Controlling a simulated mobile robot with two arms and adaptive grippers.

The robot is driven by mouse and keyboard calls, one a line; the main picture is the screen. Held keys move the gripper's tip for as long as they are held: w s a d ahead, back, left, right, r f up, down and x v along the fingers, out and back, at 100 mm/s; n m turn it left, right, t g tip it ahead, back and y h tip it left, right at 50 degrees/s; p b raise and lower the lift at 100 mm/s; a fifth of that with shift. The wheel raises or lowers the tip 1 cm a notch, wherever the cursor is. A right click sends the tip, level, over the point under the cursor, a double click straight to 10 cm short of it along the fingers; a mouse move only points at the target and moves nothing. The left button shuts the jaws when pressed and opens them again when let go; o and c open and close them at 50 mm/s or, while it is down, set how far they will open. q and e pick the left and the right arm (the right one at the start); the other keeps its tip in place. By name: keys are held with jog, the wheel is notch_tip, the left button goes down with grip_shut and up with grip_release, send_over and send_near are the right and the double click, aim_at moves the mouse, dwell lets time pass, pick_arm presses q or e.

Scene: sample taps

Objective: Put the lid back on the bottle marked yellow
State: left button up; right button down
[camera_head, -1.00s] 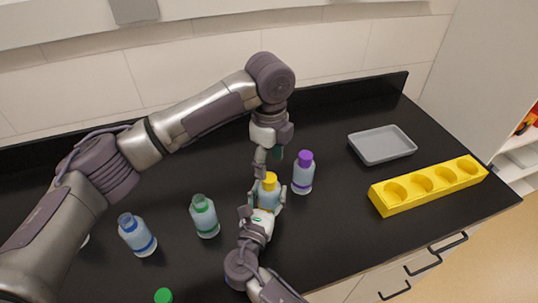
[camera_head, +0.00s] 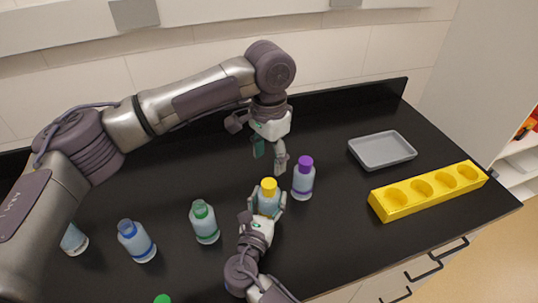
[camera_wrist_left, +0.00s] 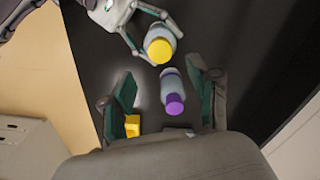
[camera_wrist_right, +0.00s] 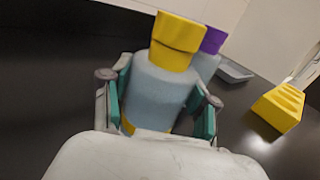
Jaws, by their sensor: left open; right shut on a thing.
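The bottle marked yellow (camera_head: 267,204) stands upright on the dark counter, with its yellow lid (camera_head: 268,184) sitting on top. My right gripper (camera_head: 266,207) is shut around the bottle's body from the front. In the right wrist view, the bottle (camera_wrist_right: 157,92) sits between the teal finger pads, with the yellow lid (camera_wrist_right: 176,42) above it. My left gripper (camera_head: 270,158) is open and empty, above and behind the lid, apart from it. In the left wrist view, the lid (camera_wrist_left: 159,50) lies beyond the open fingers. The bottle's lower part is partly hidden by the right gripper.
A purple-capped bottle (camera_head: 303,182) stands close to the right. Green (camera_head: 204,224) and blue (camera_head: 137,243) bottles stand to the left. A grey tray (camera_head: 384,163) and a yellow rack (camera_head: 379,205) with empty holes are at the right. A green cap (camera_head: 162,299) shows at the bottom edge.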

aim_at(269, 183)
pick_arm(q)
jog(key=shift+f, duration=4.05)
grip_shut()
jog(key=shift+o, duration=0.5)
grip_release()
jog(key=shift+r, duration=0.1)
notch_tip(269, 183, up, 12)
